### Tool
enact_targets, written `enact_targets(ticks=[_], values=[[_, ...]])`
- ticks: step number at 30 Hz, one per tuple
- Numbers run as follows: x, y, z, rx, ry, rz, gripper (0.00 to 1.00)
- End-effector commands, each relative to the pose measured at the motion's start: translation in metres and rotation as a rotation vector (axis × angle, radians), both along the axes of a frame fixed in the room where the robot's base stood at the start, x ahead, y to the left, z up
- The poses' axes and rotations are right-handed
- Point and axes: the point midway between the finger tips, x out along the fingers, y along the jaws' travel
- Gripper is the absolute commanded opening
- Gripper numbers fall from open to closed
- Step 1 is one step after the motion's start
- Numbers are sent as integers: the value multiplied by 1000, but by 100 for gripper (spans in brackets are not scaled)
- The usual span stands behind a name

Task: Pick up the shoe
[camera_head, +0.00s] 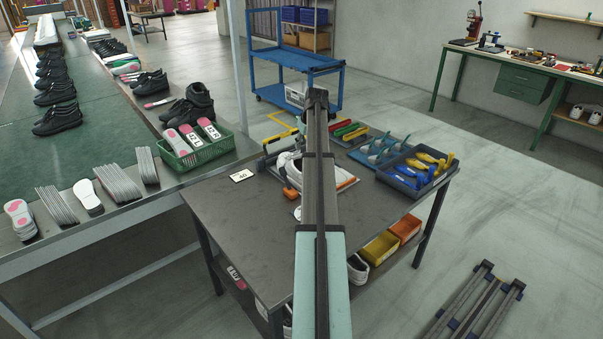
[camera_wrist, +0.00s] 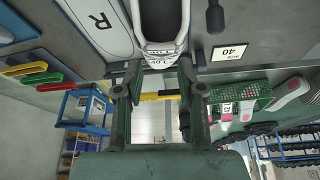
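A white shoe (camera_head: 287,163) is on the grey worktable (camera_head: 225,215), partly hidden behind my arm in the head view. In the wrist view a white and grey shoe (camera_wrist: 160,48) reaches in from the top edge, its labelled end between my fingertips. My gripper (camera_wrist: 159,72) is open, with one finger on each side of that end. I cannot tell whether the fingers touch it. A white sole-shaped outline marked R (camera_wrist: 100,22) lies beside the shoe. In the head view my arm hides the gripper.
A card reading 40 (camera_head: 242,175) lies left of the shoe. Trays of blue and yellow tools (camera_head: 415,183) fill the table's right side. A green basket of soles (camera_head: 198,155) stands on the conveyor bench at left. The table's front left is clear.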

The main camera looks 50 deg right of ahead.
Motion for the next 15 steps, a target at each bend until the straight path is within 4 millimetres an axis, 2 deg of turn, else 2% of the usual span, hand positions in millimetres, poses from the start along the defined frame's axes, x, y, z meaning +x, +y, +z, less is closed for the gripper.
enact_targets(ticks=[1,3,7,11,15], values=[[-11,-14,7,2,-9,-18,38],[-19,-23,13,4,-18,-31,38],[-23,-31,11,5,-24,-42,38],[-17,-33,-5,6,-22,-41,38],[-7,-37,-31,6,-21,-41,38]])
